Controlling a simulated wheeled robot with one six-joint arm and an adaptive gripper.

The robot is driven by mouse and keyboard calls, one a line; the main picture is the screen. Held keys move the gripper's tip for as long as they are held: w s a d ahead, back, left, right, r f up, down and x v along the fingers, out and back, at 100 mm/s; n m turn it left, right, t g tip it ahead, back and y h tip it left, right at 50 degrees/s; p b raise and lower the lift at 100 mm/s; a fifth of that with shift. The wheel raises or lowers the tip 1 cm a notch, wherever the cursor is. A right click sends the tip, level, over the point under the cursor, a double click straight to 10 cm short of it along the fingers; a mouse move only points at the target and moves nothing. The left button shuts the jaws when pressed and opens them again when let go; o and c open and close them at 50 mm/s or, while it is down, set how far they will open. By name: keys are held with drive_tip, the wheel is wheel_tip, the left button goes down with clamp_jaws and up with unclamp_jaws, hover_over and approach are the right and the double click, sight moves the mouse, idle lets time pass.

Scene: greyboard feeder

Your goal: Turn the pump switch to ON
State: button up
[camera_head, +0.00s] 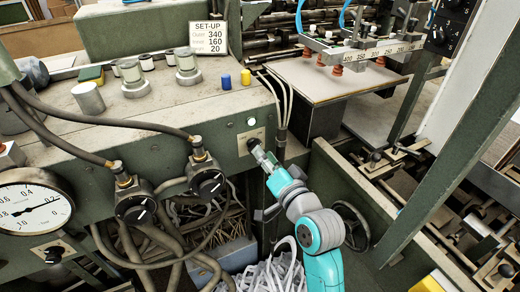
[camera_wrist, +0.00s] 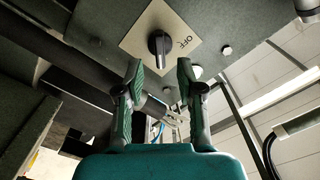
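The pump switch is a black knob (camera_wrist: 160,44) on a square cream plate (camera_wrist: 140,38) in the wrist view. Its grip bar stands upright in that picture, and an OFF label (camera_wrist: 186,43) is to its right. My gripper (camera_wrist: 159,72) is open and empty. Its two fingertips are to the left and right of the knob, a little below it in the picture, apart from it. In the head view, my gripper (camera_head: 260,154) reaches the front panel in front of the plate (camera_head: 244,141) and hides most of the knob. The ON mark cannot be made out.
Two black valve knobs (camera_head: 210,185) with hoses and a pressure gauge (camera_head: 33,209) are to the left. A set-up card (camera_head: 208,38) stands on the ledge.

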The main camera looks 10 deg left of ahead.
drive_tip(key=v, duration=0.8)
drive_tip(key=s+d+f+m+h, duration=0.1)
drive_tip(key=s+d+f+h, duration=0.5)
drive_tip(key=s+d+f, duration=0.9)
drive_tip(key=s+d+f+n+h, duration=0.1)
drive_tip(key=s+d+h, duration=0.1)
drive_tip(key=s, duration=1)
drive_tip(key=s+d+f+n+h, duration=0.1)
drive_tip(key=s+d+n+h, duration=0.1)
drive_tip(key=s, duration=1.1)
drive_tip(key=shift+s+d, duration=0.25)
drive_tip(key=shift+d, duration=0.05)
